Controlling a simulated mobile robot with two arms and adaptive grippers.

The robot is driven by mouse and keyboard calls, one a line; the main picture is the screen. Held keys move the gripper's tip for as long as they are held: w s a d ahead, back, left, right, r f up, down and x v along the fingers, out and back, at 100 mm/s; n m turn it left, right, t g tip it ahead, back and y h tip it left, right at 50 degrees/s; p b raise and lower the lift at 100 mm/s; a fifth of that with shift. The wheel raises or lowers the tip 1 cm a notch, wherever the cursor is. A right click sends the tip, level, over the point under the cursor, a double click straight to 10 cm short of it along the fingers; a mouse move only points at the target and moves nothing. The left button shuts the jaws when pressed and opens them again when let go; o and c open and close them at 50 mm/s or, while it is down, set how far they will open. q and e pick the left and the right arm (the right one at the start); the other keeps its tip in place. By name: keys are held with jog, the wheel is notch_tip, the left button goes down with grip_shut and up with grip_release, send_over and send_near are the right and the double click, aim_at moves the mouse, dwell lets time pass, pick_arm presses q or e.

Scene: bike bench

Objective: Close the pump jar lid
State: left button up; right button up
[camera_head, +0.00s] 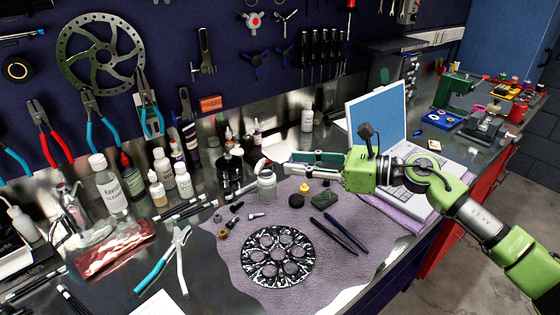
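The pump jar (267,187) is a small clear glass jar standing upright at the back edge of the purple mat. Its pale lid (260,165) stands tilted up at the left of the jar's mouth, so the jar is open. My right gripper (288,167) reaches in from the right, its fingers pointing left. Its fingertips are just right of and slightly above the jar's mouth. I cannot tell whether they touch the jar, or how far apart the fingers are. I see nothing held in it. My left gripper is out of view.
A black jar (232,170) and several bottles (183,180) stand left of the pump jar. Small parts (222,233), a black round cap (296,200) and a chainring (276,256) lie on the mat (345,268). An open laptop (377,112) stands behind my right arm.

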jog(key=shift+v, duration=2.5)
